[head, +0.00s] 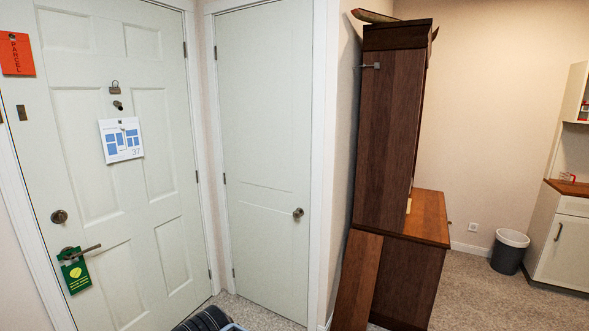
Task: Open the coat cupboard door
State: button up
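The plain, narrow pale door (262,130) in the middle appears to be the coat cupboard door. It stands shut in its white frame. Its round metal knob (298,213) is on the right side, below mid-height, and its hinges show along the left edge. My gripper is not in view, so its place relative to the knob cannot be told.
A panelled door (110,210) with a lever handle (80,253) is at left. A dark wooden hutch (390,140) stands right of the cupboard, with a leaning board (355,285). A dark ribbed object (205,320) is cut off at the bottom. A bin (509,250) stands farther right.

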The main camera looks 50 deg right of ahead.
aim_at(264, 53)
jog(key=z, duration=0.6)
jog(key=k, duration=0.2)
jog(key=z, duration=1.45)
jog(key=i, duration=1.05)
jog(key=u, duration=0.5)
jog(key=i, duration=0.7)
jog(key=u, duration=1.05)
jog(key=i, duration=0.4)
jog(key=u, duration=0.45)
